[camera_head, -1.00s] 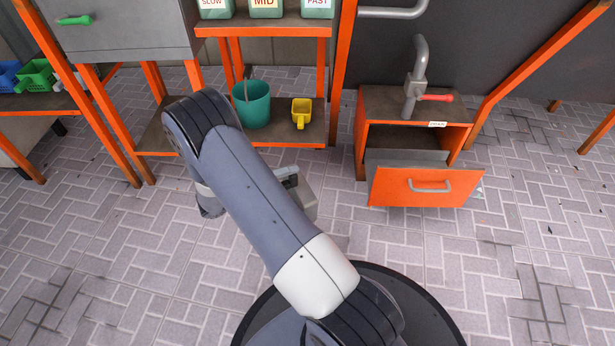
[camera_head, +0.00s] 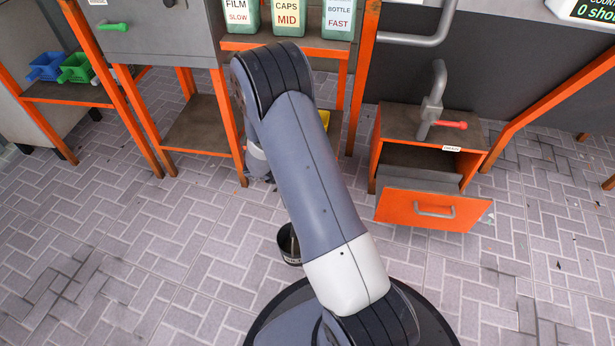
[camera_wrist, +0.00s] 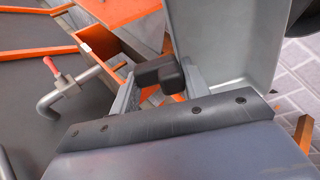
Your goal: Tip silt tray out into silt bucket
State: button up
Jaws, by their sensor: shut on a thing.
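A grey tray (camera_wrist: 225,45), which I take to be the silt tray, fills the top right of the wrist view and looks tilted. My gripper (camera_wrist: 158,82) is shut on its dark handle. The head view does not show gripper or tray, as my arm covers that area. A small dark round bucket (camera_head: 289,246) stands on the floor left of my arm, close to my base. It carries a white label too small to read and is partly hidden by my arm. I cannot tell whether it is the silt bucket.
An orange cabinet (camera_head: 428,180) with an open drawer (camera_head: 400,205) and a grey tap (camera_head: 432,95) stands to the right. A shelf with labelled containers (camera_head: 288,18) is behind my arm. A yellow scoop (camera_head: 325,117) peeks out. The floor at left is clear.

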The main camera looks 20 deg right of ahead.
jog(key=d+y+p, duration=0.1)
jog(key=d+r+y+p, duration=0.1)
jog(key=p, duration=0.1)
jog(key=shift+s+p, duration=0.1)
jog(key=shift+p, duration=0.2)
jog(key=shift+d+f+y+p, duration=0.25)
jog(key=shift+d+y+p, duration=0.15)
jog(key=shift+y+p, duration=0.6)
jog(key=d+f+y+p, duration=0.1)
jog(key=y+p, duration=0.1)
jog(key=p, duration=0.5)
jog(key=d+f+y+p, duration=0.1)
jog(key=y+p, duration=0.2)
jog(key=p, duration=0.4)
jog(key=shift+s+d+f+t, duration=0.15)
jog(key=shift+d+f+t, duration=0.05)
jog(key=shift+t, duration=0.1)
jog(key=shift+y, duration=0.5)
